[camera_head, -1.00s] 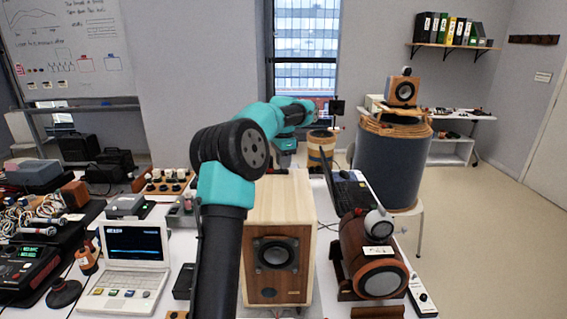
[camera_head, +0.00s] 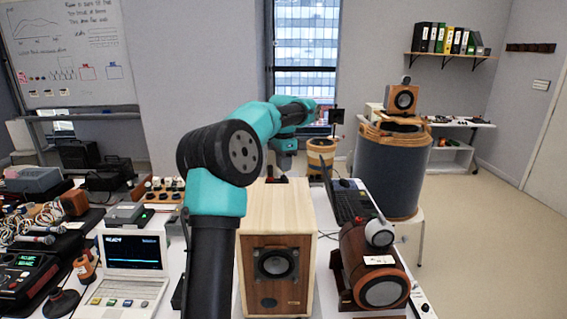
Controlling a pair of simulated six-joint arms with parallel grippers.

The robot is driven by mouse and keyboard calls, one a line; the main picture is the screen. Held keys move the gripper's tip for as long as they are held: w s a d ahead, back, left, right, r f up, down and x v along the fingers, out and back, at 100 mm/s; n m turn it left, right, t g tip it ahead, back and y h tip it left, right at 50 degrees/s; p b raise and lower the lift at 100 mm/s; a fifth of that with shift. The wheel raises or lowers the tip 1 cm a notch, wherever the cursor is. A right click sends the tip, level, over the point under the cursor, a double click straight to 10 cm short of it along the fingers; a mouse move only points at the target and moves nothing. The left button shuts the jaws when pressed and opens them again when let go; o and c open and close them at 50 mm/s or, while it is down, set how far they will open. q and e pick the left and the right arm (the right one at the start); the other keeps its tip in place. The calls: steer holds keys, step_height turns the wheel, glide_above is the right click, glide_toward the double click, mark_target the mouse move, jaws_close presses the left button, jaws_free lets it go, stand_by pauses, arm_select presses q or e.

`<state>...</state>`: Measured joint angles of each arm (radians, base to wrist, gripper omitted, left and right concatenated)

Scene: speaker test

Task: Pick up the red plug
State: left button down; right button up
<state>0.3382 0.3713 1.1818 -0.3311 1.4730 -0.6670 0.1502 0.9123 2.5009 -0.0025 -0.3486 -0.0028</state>
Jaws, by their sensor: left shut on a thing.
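My left arm reaches in from the bottom and bends over toward the far side of the wooden speaker box (camera_head: 277,215). My left gripper (camera_head: 284,174) points down at the back edge of the speaker's top. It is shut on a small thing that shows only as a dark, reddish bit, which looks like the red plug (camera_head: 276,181). The plug is too small and too far to make out its shape, and I cannot tell whether it touches the speaker's top. My right gripper is not in view.
A small laptop (camera_head: 132,262) stands left of my arm. A brown cylindrical speaker (camera_head: 372,262) and a dark keyboard (camera_head: 350,203) are to the right. A banded round container (camera_head: 321,158) stands behind. Crowded gear fills the left; the speaker's top is mostly bare.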

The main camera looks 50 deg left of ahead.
arm_select(q)
steer(key=s+d, duration=0.5)
steer(key=d, duration=0.1)
steer(key=s+d+r, duration=0.1)
steer(key=s+d, duration=0.2)
steer(key=shift+s+d+r, duration=0.1)
steer(key=shift+s+d, duration=0.2)
steer(key=shift+d, duration=0.1)
steer(key=shift+r, duration=2)
steer(key=shift+s, duration=0.1)
